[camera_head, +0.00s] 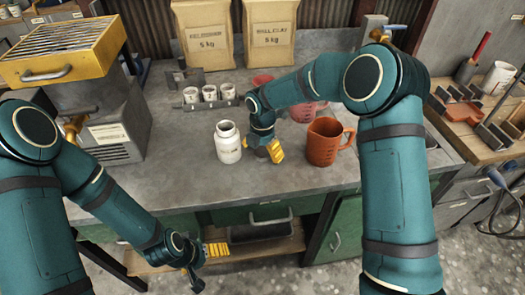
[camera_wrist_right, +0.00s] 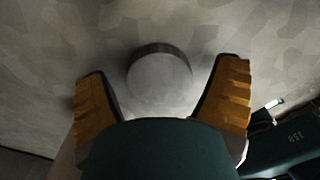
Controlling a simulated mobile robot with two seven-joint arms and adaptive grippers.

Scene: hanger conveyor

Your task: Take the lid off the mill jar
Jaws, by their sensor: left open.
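The mill jar (camera_head: 229,150) is a white jar with a label, upright on the grey counter. Its narrower neck looks uncovered in the head view. A round pale disc (camera_wrist_right: 160,82), which looks like the lid, lies on the counter surface in the right wrist view. My right gripper (camera_head: 274,153) is low over the counter just right of the jar. Its fingers are spread on both sides of the disc with gaps, not touching it. The disc is hidden in the head view. My left gripper (camera_head: 214,250) is open and empty, low in front of the counter's front edge.
An orange measuring jug (camera_head: 323,142) stands close to the right of my right gripper. Behind are a rack of white cups (camera_head: 209,94), reddish vessels and two paper sacks (camera_head: 203,35). A yellow-topped machine (camera_head: 62,52) stands left. The counter left of the jar is clear.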

